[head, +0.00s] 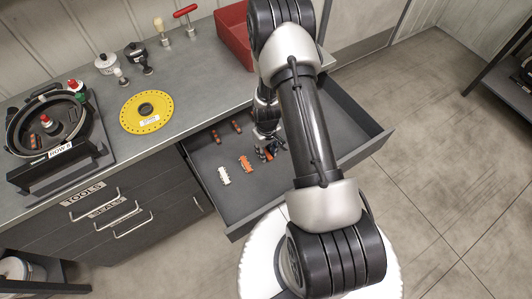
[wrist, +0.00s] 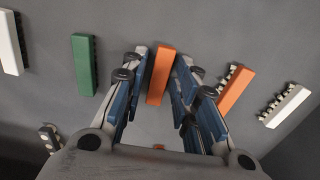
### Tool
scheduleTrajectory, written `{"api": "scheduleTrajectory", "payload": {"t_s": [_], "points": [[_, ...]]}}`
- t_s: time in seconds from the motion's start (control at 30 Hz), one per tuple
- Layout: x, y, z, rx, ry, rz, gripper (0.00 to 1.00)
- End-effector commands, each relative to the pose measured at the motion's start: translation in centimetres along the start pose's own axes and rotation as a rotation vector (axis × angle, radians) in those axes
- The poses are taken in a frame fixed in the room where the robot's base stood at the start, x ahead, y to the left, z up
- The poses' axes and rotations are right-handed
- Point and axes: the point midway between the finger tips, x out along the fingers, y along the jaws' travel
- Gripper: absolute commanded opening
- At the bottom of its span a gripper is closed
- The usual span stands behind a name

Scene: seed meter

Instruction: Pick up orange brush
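An orange brush (wrist: 161,73) lies in the open drawer (head: 215,155), between the two fingers of my gripper (wrist: 163,62) in the wrist view. The fingers are spread, one on each side of it, with a narrow gap on the left; on the right I cannot tell whether a finger touches it. In the head view my gripper (head: 267,152) is low in the drawer and mostly hides this brush. A second orange brush (wrist: 235,88), with bristles showing, lies just right of the fingers. It also shows in the head view (head: 245,164).
A white brush (wrist: 286,106) lies further right. A green block (wrist: 84,64) and another white piece (wrist: 10,43) lie left. Two reddish-brown pieces (head: 226,131) lie at the drawer's back. The counter holds a yellow disc (head: 146,112), a round black device (head: 47,125) and a red bin (head: 235,38).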

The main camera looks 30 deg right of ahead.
Motion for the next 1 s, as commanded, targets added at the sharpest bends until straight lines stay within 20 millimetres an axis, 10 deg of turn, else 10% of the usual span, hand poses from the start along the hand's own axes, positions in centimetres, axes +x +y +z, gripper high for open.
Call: {"api": "scheduleTrajectory", "payload": {"t_s": [0.67,1.0], "points": [[-0.2,0.0,0.0,0.0,0.0,0.0,0.0],[-4.8,0.0,-0.1,0.0,0.003,0.001,0.0]]}}
